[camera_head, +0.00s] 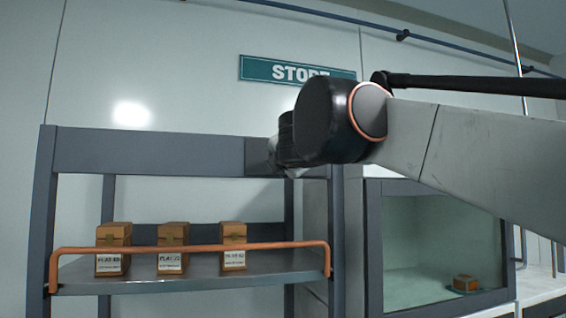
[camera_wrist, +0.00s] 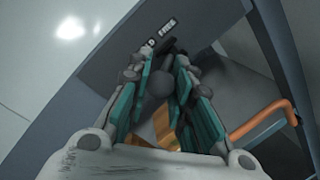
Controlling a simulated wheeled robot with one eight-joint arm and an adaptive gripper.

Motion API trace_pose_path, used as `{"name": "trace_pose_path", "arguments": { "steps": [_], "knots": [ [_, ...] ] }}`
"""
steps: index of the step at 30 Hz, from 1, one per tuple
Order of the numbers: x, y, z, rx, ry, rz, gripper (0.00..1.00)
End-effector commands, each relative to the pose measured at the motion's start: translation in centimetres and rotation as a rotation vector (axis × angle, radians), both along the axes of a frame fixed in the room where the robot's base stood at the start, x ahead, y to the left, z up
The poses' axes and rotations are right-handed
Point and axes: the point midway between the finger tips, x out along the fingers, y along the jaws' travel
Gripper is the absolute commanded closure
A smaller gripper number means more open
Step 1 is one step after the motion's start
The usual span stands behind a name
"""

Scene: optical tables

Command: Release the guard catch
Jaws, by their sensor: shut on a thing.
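My gripper (camera_wrist: 160,62) is at the right end of the grey upper beam of the shelf rack, its teal-padded fingers on either side of a dark grey rounded knob (camera_wrist: 157,86), which seems to be the guard catch. The gripper is shut on it. A small dark label with white lettering (camera_wrist: 160,34) sits on the beam just beyond the fingertips. In the head view my arm and wrist cover the catch, and only part of the gripper (camera_head: 277,157) shows. The orange guard bar (camera_head: 190,249) lies across the shelf front, and part of it shows in the wrist view (camera_wrist: 258,122).
Several brown cartons, including one at the left (camera_head: 113,249), stand on the shelf (camera_head: 200,280) behind the bar. A glass-fronted cabinet (camera_head: 374,245) is to the right, with a small orange-brown box (camera_head: 466,284) inside. A STORE sign (camera_head: 270,70) is on the wall above.

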Motion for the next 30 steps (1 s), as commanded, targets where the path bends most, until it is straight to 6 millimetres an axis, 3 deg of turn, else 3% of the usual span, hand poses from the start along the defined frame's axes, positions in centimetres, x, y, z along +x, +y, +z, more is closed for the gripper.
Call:
{"name": "trace_pose_path", "arguments": {
  "steps": [11, 30],
  "knots": [
    [-0.1, -1.2, 0.0, 0.001, 0.001, 0.139, 1.0],
    [0.7, -4.2, 0.1, 0.0, 0.001, 0.708, 1.0]
  ]
}}
